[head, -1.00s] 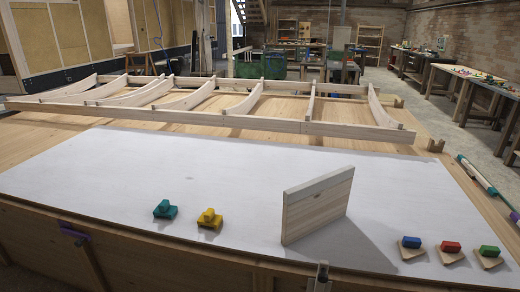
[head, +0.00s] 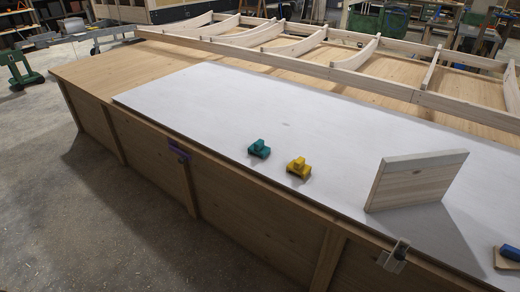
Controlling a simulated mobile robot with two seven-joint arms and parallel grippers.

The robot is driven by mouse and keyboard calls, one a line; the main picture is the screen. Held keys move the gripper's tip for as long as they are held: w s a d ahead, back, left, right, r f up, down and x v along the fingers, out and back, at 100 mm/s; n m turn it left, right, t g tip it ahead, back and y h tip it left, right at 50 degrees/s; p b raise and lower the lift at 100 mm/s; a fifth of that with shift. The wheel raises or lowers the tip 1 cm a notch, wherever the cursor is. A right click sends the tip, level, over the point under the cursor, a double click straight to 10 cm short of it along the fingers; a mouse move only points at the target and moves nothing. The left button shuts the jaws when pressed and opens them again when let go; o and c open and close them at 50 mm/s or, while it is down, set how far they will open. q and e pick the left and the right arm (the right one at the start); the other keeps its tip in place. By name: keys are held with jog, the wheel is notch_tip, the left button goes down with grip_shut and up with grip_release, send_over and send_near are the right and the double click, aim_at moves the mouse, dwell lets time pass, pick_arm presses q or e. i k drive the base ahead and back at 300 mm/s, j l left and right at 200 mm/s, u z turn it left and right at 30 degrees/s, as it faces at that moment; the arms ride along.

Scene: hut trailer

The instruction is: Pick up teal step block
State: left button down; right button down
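The teal step block (head: 259,149) sits on the white sheet near the front edge of the bench, left of the yellow step block (head: 299,168). The two blocks stand apart, with a small gap between them. Both look like a wide base with a smaller raised part on top. Neither of my grippers shows in the head view, and nothing touches the teal block.
An upright wooden panel (head: 415,182) stands on the white sheet (head: 210,100) to the right. A blue block (head: 510,252) lies at the right edge. A clamp (head: 394,257) grips the bench's front edge. A wooden rib frame (head: 345,75) lies behind.

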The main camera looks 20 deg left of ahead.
aim_at(258, 148)
jog(key=i+j, duration=0.15)
jog(key=j, duration=0.2)
jog(key=i+j, duration=0.15)
jog(key=j, duration=0.2)
jog(key=i+j, duration=0.15)
jog(key=j, duration=0.15)
jog(key=i+j, duration=0.15)
jog(key=j, duration=0.2)
jog(key=i+j, duration=0.15)
jog(key=j, duration=0.2)
jog(key=u, duration=0.05)
